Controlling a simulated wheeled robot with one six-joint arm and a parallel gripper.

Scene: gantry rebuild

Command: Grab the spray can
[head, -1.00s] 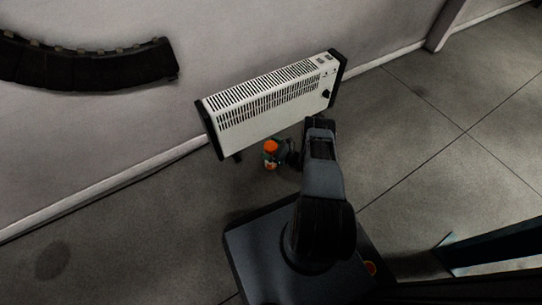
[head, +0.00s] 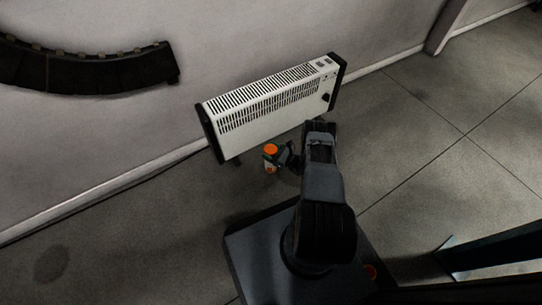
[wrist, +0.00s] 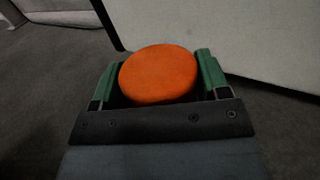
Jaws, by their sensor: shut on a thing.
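The spray can (head: 270,152) has an orange top and stands out in front of the white heater in the head view. In the wrist view its round orange cap (wrist: 159,74) fills the space between the green fingers. My gripper (head: 281,156) is shut on the can, with one finger on each side of it in the wrist view (wrist: 157,80). The can's lower body is mostly hidden in the wrist view by the gripper. I cannot tell whether its base touches the floor.
A white heater (head: 268,110) with black ends stands along the wall right behind the can. A dark curved cable chain (head: 90,70) is on the wall at upper left. Grey floor (head: 130,235) is clear to the left.

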